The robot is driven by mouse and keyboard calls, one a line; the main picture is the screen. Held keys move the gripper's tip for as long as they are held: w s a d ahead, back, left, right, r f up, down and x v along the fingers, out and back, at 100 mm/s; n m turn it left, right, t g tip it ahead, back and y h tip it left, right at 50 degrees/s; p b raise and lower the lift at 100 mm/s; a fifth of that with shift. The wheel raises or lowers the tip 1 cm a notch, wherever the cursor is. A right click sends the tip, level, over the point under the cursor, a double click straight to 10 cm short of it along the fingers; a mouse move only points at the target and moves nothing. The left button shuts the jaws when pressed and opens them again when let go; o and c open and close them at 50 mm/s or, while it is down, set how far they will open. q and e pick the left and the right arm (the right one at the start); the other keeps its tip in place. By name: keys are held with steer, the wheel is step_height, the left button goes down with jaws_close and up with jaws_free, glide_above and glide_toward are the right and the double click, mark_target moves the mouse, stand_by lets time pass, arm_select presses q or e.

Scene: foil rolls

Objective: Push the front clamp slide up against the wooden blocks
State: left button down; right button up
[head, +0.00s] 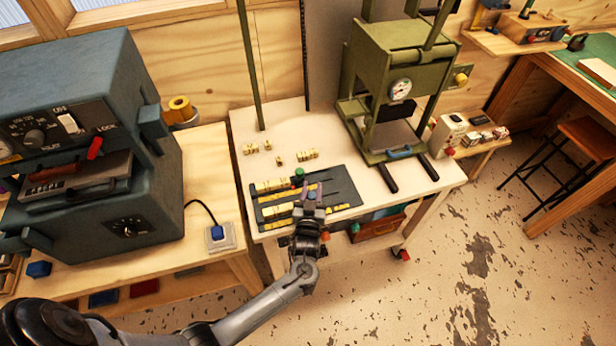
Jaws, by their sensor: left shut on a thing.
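A dark tray (345,189) lies on the pale bench top, with rows of pale wooden blocks (270,186) and yellow strips in it. A green knob (299,173) stands near its back row. My left gripper (312,190) reaches over the front of the tray from below, to the right of the front row of blocks (276,212). It is shut on a small blue knob (312,196), which seems to belong to the front clamp slide. The slide itself is mostly hidden by the gripper, so I cannot tell whether it touches the blocks. My right gripper is out of view.
Several loose small blocks (307,155) lie on the bench behind the tray. A green press with a gauge (400,88) stands at the back right. A large blue-grey machine (75,110) stands on the left table. A gap separates the two tables.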

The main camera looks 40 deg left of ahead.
arm_select(q)
steer(key=shift+s+a+r, duration=0.15)
steer(key=shift+r, duration=0.1)
steer(key=c, duration=0.8)
jaws_free()
steer(key=shift+f, duration=0.1)
steer(key=shift+s, duration=0.15)
steer(key=v, duration=1)
steer(key=shift+s+d+p, duration=0.15)
steer(key=shift+d+p, duration=0.15)
steer(key=shift+p, duration=0.1)
